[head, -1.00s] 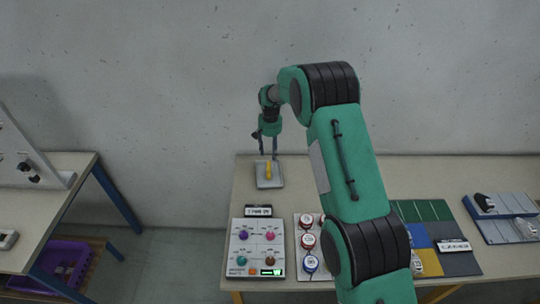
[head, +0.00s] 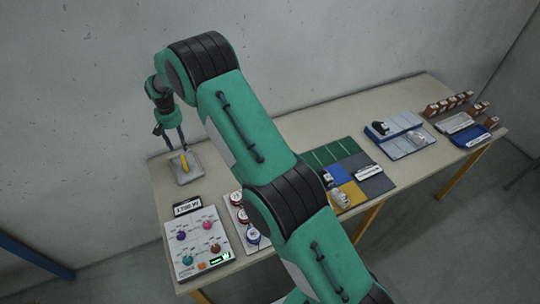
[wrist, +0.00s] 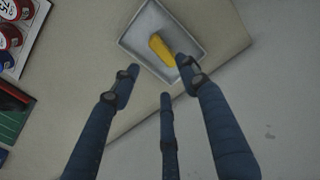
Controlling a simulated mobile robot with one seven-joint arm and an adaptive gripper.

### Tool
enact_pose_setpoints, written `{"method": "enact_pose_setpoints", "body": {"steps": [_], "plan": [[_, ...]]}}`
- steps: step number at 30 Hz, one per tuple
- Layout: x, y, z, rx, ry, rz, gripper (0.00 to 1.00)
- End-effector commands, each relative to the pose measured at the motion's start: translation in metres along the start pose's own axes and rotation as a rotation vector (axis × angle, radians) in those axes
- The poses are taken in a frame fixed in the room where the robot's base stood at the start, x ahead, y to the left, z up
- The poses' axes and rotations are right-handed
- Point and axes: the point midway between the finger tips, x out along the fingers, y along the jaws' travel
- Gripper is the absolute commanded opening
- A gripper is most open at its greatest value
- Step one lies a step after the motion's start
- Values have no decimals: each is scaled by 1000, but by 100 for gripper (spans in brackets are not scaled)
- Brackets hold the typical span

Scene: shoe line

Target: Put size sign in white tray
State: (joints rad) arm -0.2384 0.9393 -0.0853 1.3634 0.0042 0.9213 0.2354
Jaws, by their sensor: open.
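My gripper (head: 171,140) is open, with its dark fingers apart above a light grey tray (head: 183,179). A small yellow object (head: 184,161) lies in that tray; it also shows in the wrist view (wrist: 160,48), beyond the open fingertips (wrist: 160,74). A whitish tray (head: 455,122) stands at the far right end of the table. Two plates with writing could be the size sign: one (head: 188,204) behind the button panel, and one (head: 369,171) on the grey mat square. Their writing is too small to tell which.
A white button panel (head: 198,243) and a board with red-and-white round pieces (head: 240,211) are at the near left. A coloured mat (head: 331,154), a pale board (head: 400,134) and a blue tray (head: 470,137) lie farther right. My arm crosses above the table.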

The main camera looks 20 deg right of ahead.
Motion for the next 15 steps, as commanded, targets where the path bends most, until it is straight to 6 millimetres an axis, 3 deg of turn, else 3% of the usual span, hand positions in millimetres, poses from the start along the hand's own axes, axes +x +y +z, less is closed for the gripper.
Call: {"method": "enact_pose_setpoints", "body": {"steps": [8,15], "plan": [[-55,15,11,1,30,-7,44],[-126,38,38,1,69,-14,44]]}}
